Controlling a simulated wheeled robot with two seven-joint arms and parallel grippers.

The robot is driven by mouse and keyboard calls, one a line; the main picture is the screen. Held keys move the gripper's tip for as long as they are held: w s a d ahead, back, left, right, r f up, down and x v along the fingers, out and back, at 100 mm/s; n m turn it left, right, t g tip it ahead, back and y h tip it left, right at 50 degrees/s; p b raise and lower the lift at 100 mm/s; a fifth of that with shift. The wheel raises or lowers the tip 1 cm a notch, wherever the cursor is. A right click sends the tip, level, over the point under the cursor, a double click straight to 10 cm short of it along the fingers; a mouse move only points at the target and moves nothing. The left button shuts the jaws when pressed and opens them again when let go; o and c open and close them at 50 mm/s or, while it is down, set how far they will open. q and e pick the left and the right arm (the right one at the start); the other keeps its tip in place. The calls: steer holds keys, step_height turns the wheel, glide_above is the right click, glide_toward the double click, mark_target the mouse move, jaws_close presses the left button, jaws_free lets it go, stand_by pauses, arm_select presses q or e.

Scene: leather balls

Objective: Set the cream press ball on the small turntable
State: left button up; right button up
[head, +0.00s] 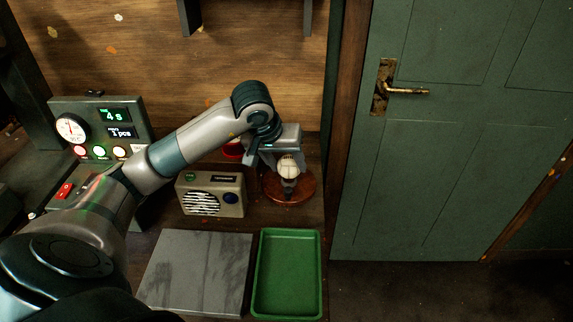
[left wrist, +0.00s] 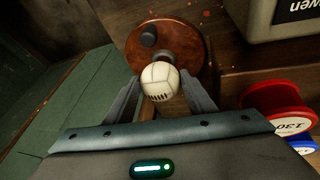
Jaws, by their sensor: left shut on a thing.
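The cream press ball (head: 288,166) is in my left gripper (head: 276,168), at the right end of the workbench. In the left wrist view the ball (left wrist: 160,80) sits between the two fingertips of the left gripper (left wrist: 158,92). The small turntable (head: 297,193) is a round reddish-brown wooden disc below and partly behind the ball. In the left wrist view the turntable (left wrist: 190,45) shows beyond the ball, with a dark knob on its face. I cannot tell whether the ball touches it. My right gripper is not in view.
A beige radio-like box (head: 212,194) stands left of the turntable. A green tray (head: 287,275) and a grey slab (head: 197,272) lie in front. Red (left wrist: 276,108) and blue spools are near the gripper. A control panel (head: 102,130) stands left; a green door (head: 450,130) is right.

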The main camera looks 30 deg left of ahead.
arm_select(q)
steer(key=shift+f, duration=0.7)
steer(key=o, duration=1.1)
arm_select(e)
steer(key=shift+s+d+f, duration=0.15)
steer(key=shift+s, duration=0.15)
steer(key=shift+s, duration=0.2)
